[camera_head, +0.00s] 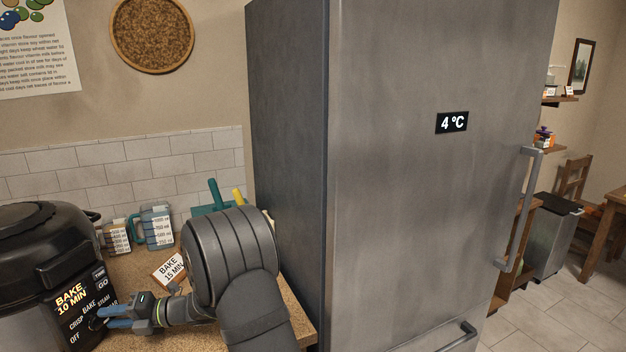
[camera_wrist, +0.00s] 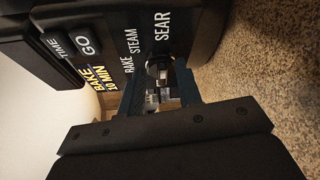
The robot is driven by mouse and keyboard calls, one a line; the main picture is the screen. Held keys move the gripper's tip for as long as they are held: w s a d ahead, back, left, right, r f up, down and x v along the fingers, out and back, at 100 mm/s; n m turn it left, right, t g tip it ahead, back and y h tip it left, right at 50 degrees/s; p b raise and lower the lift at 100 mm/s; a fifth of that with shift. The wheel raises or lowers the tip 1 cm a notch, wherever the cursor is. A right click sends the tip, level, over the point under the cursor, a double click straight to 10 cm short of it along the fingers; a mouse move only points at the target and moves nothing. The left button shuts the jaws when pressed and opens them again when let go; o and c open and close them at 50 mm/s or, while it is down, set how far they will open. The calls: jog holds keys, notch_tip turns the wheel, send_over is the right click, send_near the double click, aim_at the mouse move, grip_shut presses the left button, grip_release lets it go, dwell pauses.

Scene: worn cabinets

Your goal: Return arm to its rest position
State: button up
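My gripper (camera_head: 107,318) is at the front panel of the black cooker (camera_head: 40,230), at the lower left in the head view. Its two blue fingers are apart. In the wrist view, my gripper (camera_wrist: 161,84) has its fingertips on either side of the cooker's dial (camera_wrist: 159,67); whether they touch it is hard to tell. The panel has the labels BAKE, STEAM and SEAR around the dial. The cooker's display (camera_head: 72,299) reads BAKE 10 MIN. Nothing is visibly held off the panel.
A card (camera_head: 170,268) reading BAKE 15 MIN stands on the counter beside my arm. Measuring cups (camera_head: 157,228) stand behind it by the tiled wall. A tall grey fridge (camera_head: 420,200) rises close to the right of my arm. Free floor (camera_head: 540,320) lies further right.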

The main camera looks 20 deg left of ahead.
jog(key=shift+s+d+r+n+t+h, duration=0.1)
jog(key=shift+s+r+n+t+h, duration=0.25)
jog(key=shift+n+t, duration=1.05)
jog(key=shift+s+r+n+t+h, duration=0.3)
jog(key=shift+n+t, duration=0.35)
jog(key=shift+n, duration=1.4)
jog(key=shift+s+d+r+n+t+h, duration=0.1)
jog(key=shift+s+r+n+t+h, duration=0.2)
jog(key=shift+n+t, duration=1.1)
jog(key=shift+f+n+g, duration=0.1)
jog(key=shift+n+g, duration=0.15)
jog(key=shift+n, duration=0.2)
